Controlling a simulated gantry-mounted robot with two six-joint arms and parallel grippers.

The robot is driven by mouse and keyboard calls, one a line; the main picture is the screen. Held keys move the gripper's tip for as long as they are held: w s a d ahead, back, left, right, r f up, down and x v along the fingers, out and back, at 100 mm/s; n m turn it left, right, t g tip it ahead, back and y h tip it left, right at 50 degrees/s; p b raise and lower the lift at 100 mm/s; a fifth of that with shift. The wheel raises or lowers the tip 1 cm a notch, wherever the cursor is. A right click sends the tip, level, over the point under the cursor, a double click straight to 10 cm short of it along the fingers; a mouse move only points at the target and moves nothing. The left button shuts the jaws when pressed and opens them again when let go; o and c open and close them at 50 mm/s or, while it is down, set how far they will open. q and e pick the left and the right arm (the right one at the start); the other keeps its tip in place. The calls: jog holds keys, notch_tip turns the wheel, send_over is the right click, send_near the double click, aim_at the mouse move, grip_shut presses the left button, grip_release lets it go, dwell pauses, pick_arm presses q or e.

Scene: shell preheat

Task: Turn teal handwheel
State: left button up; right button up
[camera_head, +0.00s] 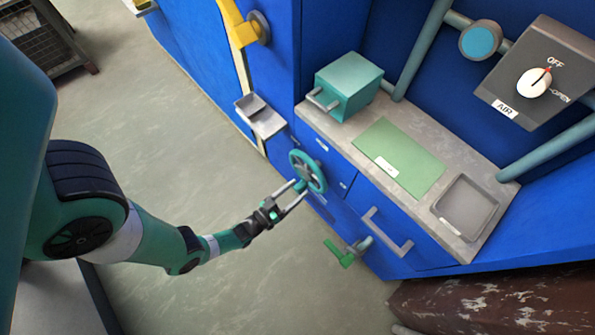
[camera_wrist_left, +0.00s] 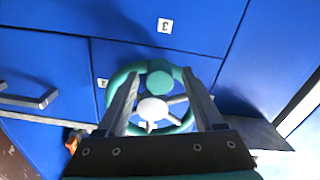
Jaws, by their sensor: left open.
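The teal handwheel (camera_head: 308,171) is a round spoked wheel on the front of the blue cabinet. My left gripper (camera_head: 296,191) is open at the wheel's lower left in the head view, its fingers pointing at the wheel. In the left wrist view the handwheel (camera_wrist_left: 153,98) lies ahead, with a teal knob and a pale hub showing between the fingers of the left gripper (camera_wrist_left: 166,82). The fingers overlap the rim's two sides in that view; whether they touch it I cannot tell. My right gripper is in neither view.
A green lever valve (camera_head: 340,253) sits below the wheel, and a drawer handle (camera_head: 387,232) is to its right. A small grey tray (camera_head: 260,117) juts out above left. The counter holds a teal box (camera_head: 349,85), green mat (camera_head: 385,150) and grey tray (camera_head: 465,207).

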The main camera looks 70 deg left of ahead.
pick_arm(q)
jog(key=shift+w+a, duration=0.25)
jog(key=shift+w, duration=0.25)
grip_shut()
dwell(1.1)
